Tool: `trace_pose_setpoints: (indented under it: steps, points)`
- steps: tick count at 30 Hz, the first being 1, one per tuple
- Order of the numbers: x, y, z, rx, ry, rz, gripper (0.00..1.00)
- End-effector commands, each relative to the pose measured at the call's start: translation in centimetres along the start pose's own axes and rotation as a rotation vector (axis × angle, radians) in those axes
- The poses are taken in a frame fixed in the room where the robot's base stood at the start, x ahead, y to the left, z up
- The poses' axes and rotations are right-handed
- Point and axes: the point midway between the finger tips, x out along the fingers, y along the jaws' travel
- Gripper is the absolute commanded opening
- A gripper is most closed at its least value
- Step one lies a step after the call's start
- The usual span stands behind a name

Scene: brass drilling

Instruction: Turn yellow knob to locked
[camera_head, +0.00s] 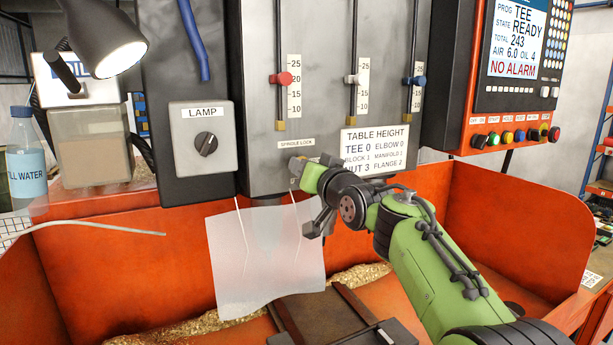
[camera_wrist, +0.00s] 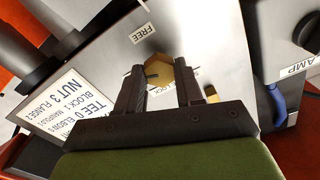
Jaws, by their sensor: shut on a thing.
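The yellow knob (camera_wrist: 163,74) is a faceted brass-yellow piece on the grey panel, in the middle of the wrist view. My gripper (camera_wrist: 158,67) has one dark finger on each side of it and is shut on it. A FREE label (camera_wrist: 142,33) lies beyond the knob in the wrist view. A second label at the knob's near side is partly hidden by the fingers; its end reads LOCK. A dark mark shows on the knob's left part. In the head view, my gripper (camera_head: 299,166) reaches the panel just under the SPINDLE LOCK label (camera_head: 296,143), and hides most of the knob.
The TABLE HEIGHT plate (camera_head: 375,149) is close on the right of my gripper. The LAMP switch box (camera_head: 203,138) is to the left, slider scales (camera_head: 294,85) above. A translucent sheet (camera_head: 266,255) hangs below, over the orange tray (camera_head: 115,265).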

Motion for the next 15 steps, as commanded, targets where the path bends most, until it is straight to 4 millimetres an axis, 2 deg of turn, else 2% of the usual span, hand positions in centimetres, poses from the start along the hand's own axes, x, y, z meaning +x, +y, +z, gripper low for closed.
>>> trace_pose_setpoints:
  steps: [6,15]
  points:
    - [0.02,0.01,0.11,-0.171,0.001,-0.001,0.06]
    - [0.03,-0.01,0.04,-0.321,0.001,0.000,0.06]
